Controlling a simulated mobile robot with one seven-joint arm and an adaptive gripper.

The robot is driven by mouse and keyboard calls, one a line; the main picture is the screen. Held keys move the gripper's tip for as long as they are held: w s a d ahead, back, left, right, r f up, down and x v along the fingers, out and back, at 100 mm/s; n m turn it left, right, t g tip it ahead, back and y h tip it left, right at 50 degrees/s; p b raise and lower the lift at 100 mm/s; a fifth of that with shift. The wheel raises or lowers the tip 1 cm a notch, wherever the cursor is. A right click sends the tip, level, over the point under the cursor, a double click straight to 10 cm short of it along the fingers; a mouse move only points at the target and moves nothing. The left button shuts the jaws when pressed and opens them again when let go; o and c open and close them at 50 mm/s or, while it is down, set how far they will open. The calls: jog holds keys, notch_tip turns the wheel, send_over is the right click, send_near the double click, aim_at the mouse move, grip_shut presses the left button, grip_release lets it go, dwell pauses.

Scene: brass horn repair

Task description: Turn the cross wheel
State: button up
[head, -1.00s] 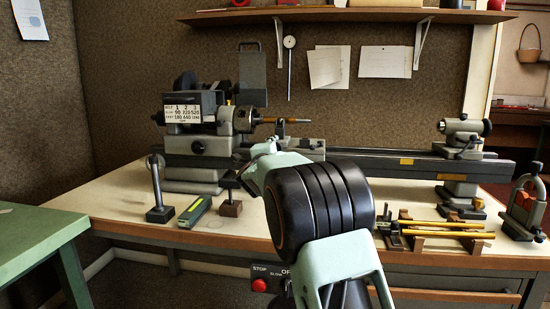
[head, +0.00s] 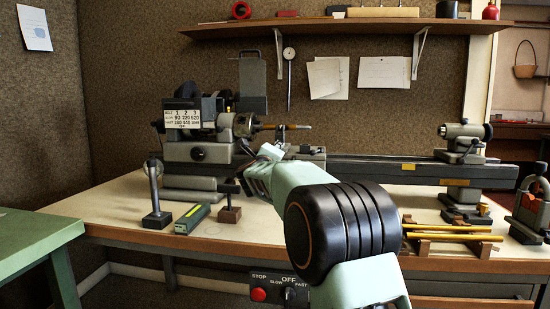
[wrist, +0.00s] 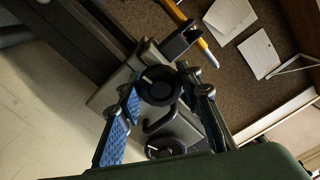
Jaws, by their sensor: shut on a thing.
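The cross wheel (wrist: 158,85) is a round black knob with a white mark, on the grey cross slide (wrist: 120,95) of the lathe. In the wrist view, my gripper (wrist: 170,92) has its fingers on both sides of this wheel, shut on it. The left finger shows a blue pad. A second black knob (wrist: 165,148) with a white mark lies lower between the fingers. In the head view, my gripper (head: 262,155) is at the left of the lathe carriage (head: 305,153); my arm hides the wheel there.
The headstock (head: 195,150) is left of my gripper, with a brass-coloured rod (head: 290,127) sticking out of it. A metal post (head: 156,200), a green box (head: 192,218) and a small block stand on the bench. Yellow rods (head: 450,231) lie at right. A switch box (head: 285,287) hangs in front.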

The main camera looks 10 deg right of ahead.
dwell(0.4)
jog(key=o, duration=1.2)
jog(key=shift+c, duration=0.2)
jog(key=shift+s, duration=0.1)
jog(key=v, duration=1.1)
jog(key=shift+s+a, duration=0.2)
jog(key=shift+s, duration=0.15)
jog(key=shift+r, duration=0.1)
